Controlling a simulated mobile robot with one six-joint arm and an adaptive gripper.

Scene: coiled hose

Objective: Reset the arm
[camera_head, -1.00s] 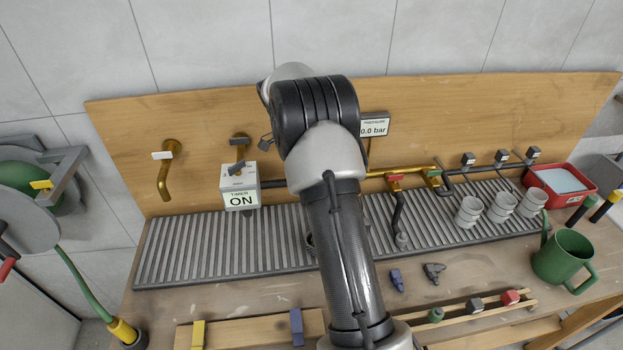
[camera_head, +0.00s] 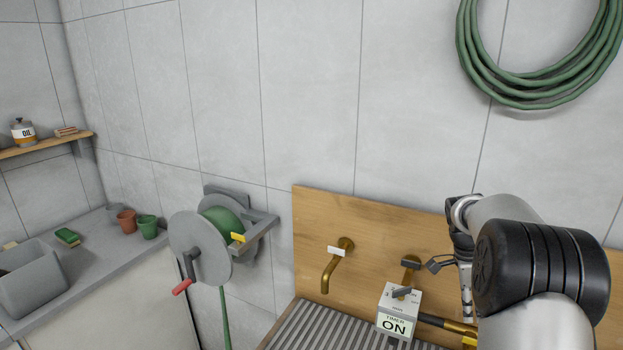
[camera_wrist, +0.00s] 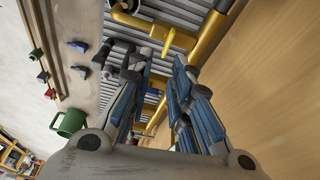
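My arm, a grey and black column, rises at the lower right of the head view in front of the wooden backboard (camera_head: 323,225). My gripper (camera_wrist: 157,75) shows in the wrist view with its two blue-padded fingers apart and nothing between them. Beyond the fingers are yellow pipework (camera_wrist: 208,38) and the grey slatted rack. In the head view the gripper is mostly hidden behind my arm.
A tap (camera_head: 330,270) and a timer box (camera_head: 397,312) reading ON stand left of my arm. A crank reel (camera_head: 196,248) is on the wall further left. A coiled green hose (camera_head: 530,100) hangs above. A green mug (camera_wrist: 70,123) shows in the wrist view.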

